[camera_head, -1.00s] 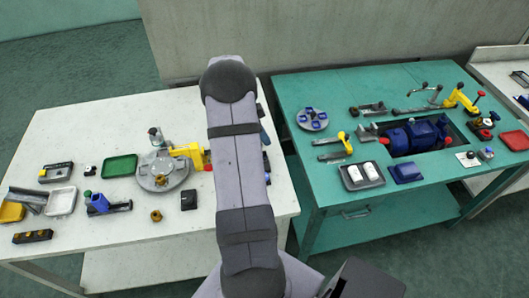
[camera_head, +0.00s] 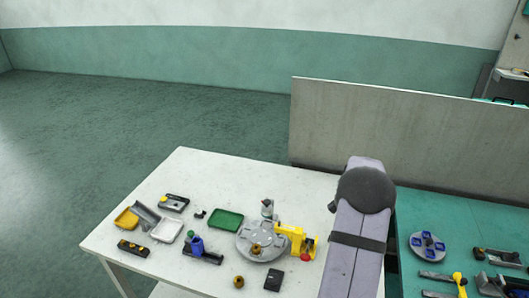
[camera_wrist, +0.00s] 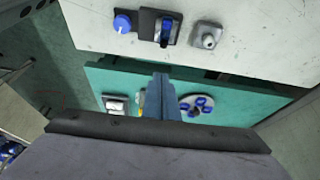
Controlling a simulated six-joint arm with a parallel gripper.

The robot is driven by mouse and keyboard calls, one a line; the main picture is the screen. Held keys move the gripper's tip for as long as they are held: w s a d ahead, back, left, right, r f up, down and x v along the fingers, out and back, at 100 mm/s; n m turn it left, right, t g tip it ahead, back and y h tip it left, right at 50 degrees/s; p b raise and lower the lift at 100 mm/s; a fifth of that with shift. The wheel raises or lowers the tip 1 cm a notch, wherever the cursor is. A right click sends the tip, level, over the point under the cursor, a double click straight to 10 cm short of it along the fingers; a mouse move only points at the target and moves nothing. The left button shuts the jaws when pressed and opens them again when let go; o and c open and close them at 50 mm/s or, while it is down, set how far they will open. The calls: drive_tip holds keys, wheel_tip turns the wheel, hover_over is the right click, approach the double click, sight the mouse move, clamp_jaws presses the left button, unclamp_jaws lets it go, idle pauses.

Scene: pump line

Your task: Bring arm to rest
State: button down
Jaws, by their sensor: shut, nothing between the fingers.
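My gripper (camera_wrist: 160,78) shows at the middle of the wrist view as two blue-grey fingers pressed together. They are shut with nothing between them. Behind the fingers in that view is a teal bench top (camera_wrist: 235,90), and I cannot tell how far above it they are. In the head view only a grey and purple link of my arm shows, upright at the right of the white table (camera_head: 120,230). My gripper is outside that view.
A grey round fixture (camera_head: 252,248) with a yellow clamp (camera_head: 290,236), a green tray (camera_head: 226,219) and several small parts lie on the white table. The teal bench holds a round plate with blue pieces (camera_head: 428,245). A grey partition (camera_head: 410,135) stands behind. Open floor lies left.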

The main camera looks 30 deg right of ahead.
drive_tip(key=s+a+f+n+y, duration=0.1)
drive_tip(key=a+f+n, duration=0.1)
drive_tip(key=a+n, duration=0.2)
drive_tip(key=s+a+f+n+y, duration=0.1)
drive_tip(key=s+a+f+n, duration=0.1)
drive_tip(key=a+n, duration=0.3)
drive_tip(key=s+a+f+n+y, duration=0.1)
drive_tip(key=a+f+n, duration=0.1)
drive_tip(key=a+n, duration=0.3)
drive_tip(key=shift+s+a+f+n+y, duration=0.15)
drive_tip(key=shift+n, duration=0.5)
drive_tip(key=shift+s+a+f+n+y, duration=0.1)
drive_tip(key=shift+s+f+n+y, duration=0.05)
drive_tip(key=shift+n, duration=0.5)
drive_tip(key=a+r+n+t, duration=0.1)
drive_tip(key=a+r+n, duration=0.2)
drive_tip(key=a, duration=0.6)
drive_tip(key=a+r+n+t, duration=0.1)
drive_tip(key=a+r+n, duration=0.2)
drive_tip(key=a, duration=0.6)
drive_tip(key=a+r+n+t, duration=0.1)
drive_tip(key=a+r+n, duration=0.3)
drive_tip(key=a, duration=0.6)
drive_tip(key=shift+w+r, duration=0.35)
drive_tip(key=shift+r, duration=0.05)
